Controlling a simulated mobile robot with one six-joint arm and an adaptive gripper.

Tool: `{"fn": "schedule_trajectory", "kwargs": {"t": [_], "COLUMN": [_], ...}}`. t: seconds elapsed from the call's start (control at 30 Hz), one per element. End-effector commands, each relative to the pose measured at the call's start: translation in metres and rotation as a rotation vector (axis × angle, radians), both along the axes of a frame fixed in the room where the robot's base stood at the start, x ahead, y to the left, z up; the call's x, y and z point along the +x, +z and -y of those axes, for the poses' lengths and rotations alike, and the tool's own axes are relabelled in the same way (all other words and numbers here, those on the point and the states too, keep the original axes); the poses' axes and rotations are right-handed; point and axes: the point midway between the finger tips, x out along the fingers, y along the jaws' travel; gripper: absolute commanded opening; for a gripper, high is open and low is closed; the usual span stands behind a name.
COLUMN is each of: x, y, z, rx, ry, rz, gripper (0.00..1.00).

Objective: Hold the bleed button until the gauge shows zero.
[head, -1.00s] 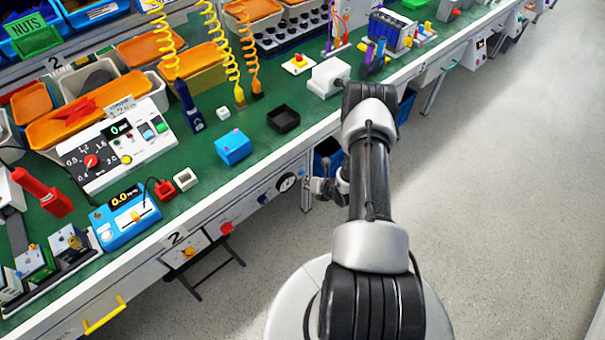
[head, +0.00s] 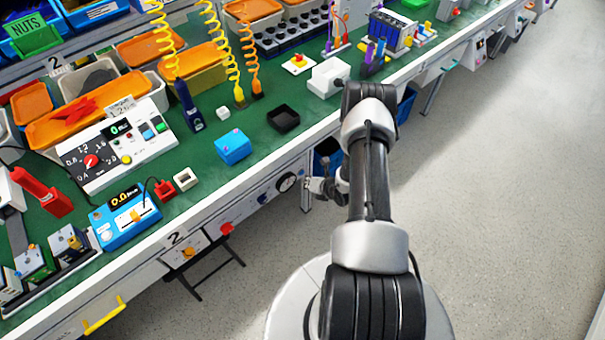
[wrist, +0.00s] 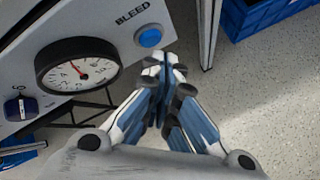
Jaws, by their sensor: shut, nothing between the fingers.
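The blue bleed button (wrist: 150,37) sits in a pale round collar on the grey panel, beside the word BLEED, in the wrist view. The round black-rimmed gauge (wrist: 78,66) is left of it; its red needle points up and left on the white dial, and the figures are too small to read surely. The gauge also shows in the head view (head: 287,182) under the bench edge. My gripper (wrist: 164,62) is shut and empty, its fingertips just below and right of the button in the picture. The button looks uncovered; I cannot tell the fingertips' depth from the panel.
A dark blue knob (wrist: 20,107) is on the panel left of the gauge. A blue crate (wrist: 262,16) stands at the upper right of the wrist view. The green bench top (head: 215,165) holds boxes and devices above. Grey floor lies open to the right.

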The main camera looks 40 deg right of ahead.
Motion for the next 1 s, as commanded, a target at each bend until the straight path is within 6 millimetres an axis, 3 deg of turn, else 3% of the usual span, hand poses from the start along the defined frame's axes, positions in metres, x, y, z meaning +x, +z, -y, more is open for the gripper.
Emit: {"fn": "schedule_trajectory", "kwargs": {"t": [1.0], "x": [0.0122], "y": [-0.0003], "z": [-0.0009], "rx": [0.000], "ry": [0.000], "rz": [0.000], "gripper": [0.00]}}
